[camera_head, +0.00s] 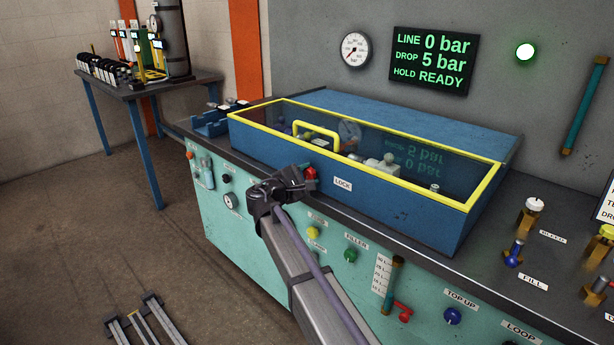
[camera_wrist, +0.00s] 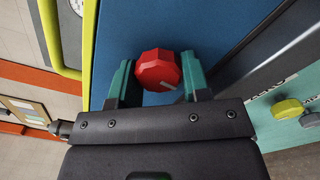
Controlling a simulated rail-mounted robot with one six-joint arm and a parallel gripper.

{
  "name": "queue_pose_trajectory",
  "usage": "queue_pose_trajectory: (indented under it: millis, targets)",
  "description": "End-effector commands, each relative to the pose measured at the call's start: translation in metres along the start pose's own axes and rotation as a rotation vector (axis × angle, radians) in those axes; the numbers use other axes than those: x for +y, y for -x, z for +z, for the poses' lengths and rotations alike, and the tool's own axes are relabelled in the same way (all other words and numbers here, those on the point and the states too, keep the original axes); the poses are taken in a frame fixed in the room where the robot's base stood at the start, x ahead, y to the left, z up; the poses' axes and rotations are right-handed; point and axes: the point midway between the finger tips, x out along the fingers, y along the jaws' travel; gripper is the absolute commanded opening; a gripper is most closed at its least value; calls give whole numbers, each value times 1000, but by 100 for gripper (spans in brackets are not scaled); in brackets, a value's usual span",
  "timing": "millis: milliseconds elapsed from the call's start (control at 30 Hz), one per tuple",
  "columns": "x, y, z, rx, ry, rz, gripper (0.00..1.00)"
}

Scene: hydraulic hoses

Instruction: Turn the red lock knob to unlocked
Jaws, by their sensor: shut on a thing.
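The red lock knob (camera_head: 311,173) is on the front of the blue box, just left of the white LOCK label (camera_head: 343,184). It also shows in the wrist view (camera_wrist: 158,71), with a pale mark on its face pointing to the lower right. My gripper (camera_head: 303,178) is at the knob; in the wrist view its two teal fingers (camera_wrist: 158,82) stand on either side of it, shut on it. The blue box (camera_head: 420,225) has a yellow-framed clear lid (camera_head: 345,150) that lies closed. The far side of the knob is hidden.
The lid's yellow handle (camera_head: 316,131) stands above the knob. The bench front below carries a yellow knob (camera_head: 313,232), a green knob (camera_head: 350,255) and a gauge (camera_head: 231,201). The display (camera_head: 433,60) reads line 0 bar, drop 5 bar, hold ready. A green lamp (camera_head: 525,52) is lit.

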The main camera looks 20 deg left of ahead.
Motion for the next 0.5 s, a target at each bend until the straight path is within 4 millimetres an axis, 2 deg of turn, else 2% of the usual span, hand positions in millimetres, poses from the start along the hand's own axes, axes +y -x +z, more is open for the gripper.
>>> queue_pose_trajectory:
  millis: [200,500]
  targets:
    - [-1,0,0,0,107,0,20]
    - [-1,0,0,0,164,0,20]
